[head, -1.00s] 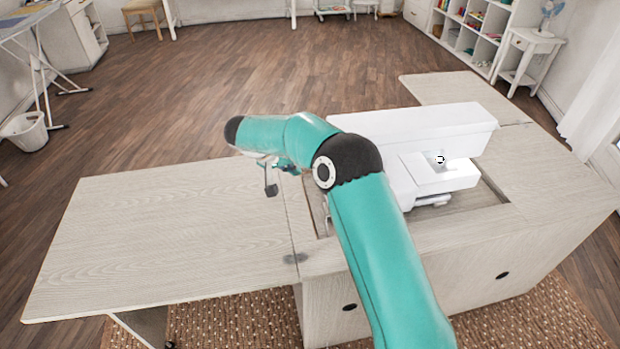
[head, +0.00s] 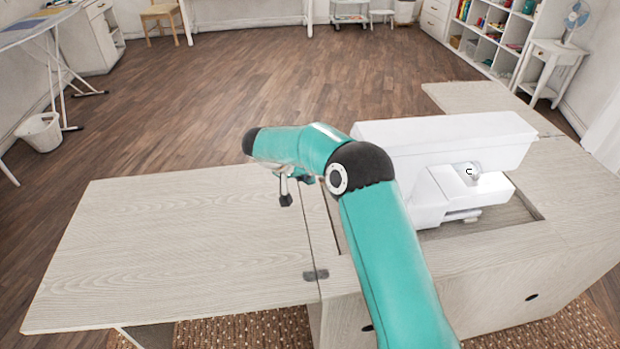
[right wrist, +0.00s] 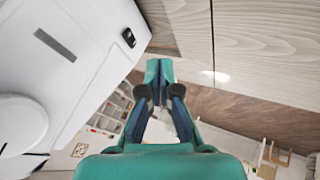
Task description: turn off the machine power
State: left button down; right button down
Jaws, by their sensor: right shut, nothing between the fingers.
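The white sewing machine (head: 440,140) sits in the recess of the wooden cabinet. In the right wrist view the machine (right wrist: 75,80) fills the left side, with a small black switch (right wrist: 128,38) near its edge. Whether the switch is on or off cannot be told. My right gripper (head: 286,199) is over the cabinet's left leaf, left of the machine, and partly hidden by its own arm. In the right wrist view my right gripper (right wrist: 158,72) is shut and empty, with the switch up and left of its fingertips, apart from them. My left gripper is not in view.
The cabinet's left leaf (head: 150,240) is bare. My right arm hides part of the machine's left end. The wooden floor (head: 260,80) behind is open. A side table with a fan (head: 575,20) and shelves (head: 490,30) stand at the back right.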

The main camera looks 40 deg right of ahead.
jog(key=p+x, duration=0.2)
jog(key=x, duration=0.6)
jog(key=shift+s+d, duration=0.15)
jog(key=shift+d, duration=0.1)
jog(key=shift+s+d+r+p, duration=0.1)
jog(key=shift+s+d+p, duration=0.3)
jog(key=shift+s+d, duration=0.6)
jog(key=shift+d, duration=0.35)
